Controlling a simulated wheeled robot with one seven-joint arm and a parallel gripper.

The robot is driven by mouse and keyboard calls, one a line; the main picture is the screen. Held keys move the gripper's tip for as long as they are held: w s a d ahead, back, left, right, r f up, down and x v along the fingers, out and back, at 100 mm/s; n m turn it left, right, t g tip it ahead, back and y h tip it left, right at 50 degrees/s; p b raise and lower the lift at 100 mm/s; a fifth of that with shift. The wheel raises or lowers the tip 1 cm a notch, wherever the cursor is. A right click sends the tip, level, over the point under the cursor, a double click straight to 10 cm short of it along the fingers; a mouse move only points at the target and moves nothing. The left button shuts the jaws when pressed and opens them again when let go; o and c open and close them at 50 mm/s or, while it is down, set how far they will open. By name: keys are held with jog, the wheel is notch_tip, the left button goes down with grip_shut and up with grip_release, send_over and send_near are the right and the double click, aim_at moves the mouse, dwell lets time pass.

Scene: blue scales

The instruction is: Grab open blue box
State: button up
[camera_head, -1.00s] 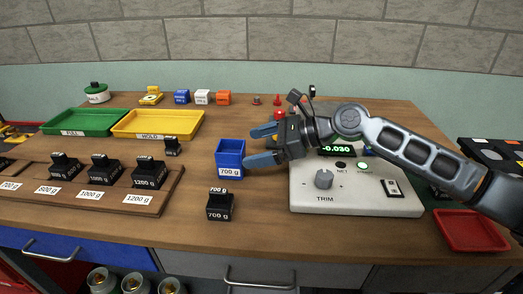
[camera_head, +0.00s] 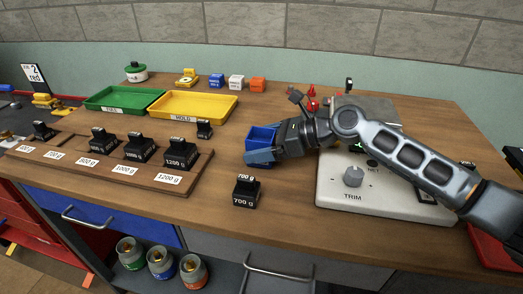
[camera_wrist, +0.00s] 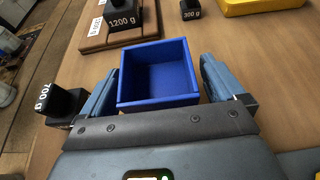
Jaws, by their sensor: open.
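The open blue box (camera_head: 262,136) stands on the wooden table, left of the scale. In the wrist view the blue box (camera_wrist: 157,74) is empty, with its open top facing up. My gripper (camera_head: 262,150) is open, with its blue fingers at the box. In the wrist view one finger of my gripper (camera_wrist: 158,88) is on each side of the box's near part. Small gaps show between the fingers and the walls, so contact cannot be told.
A black 700 g weight (camera_head: 246,191) stands just in front of the box, close to one finger. The scale (camera_head: 335,185) is on the right. A wooden rack (camera_head: 110,160) of black weights is on the left. Green (camera_head: 124,98) and yellow (camera_head: 193,104) trays lie behind.

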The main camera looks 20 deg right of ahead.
jog(key=shift+c, duration=0.2)
jog(key=c, duration=1)
jog(key=shift+r, duration=0.1)
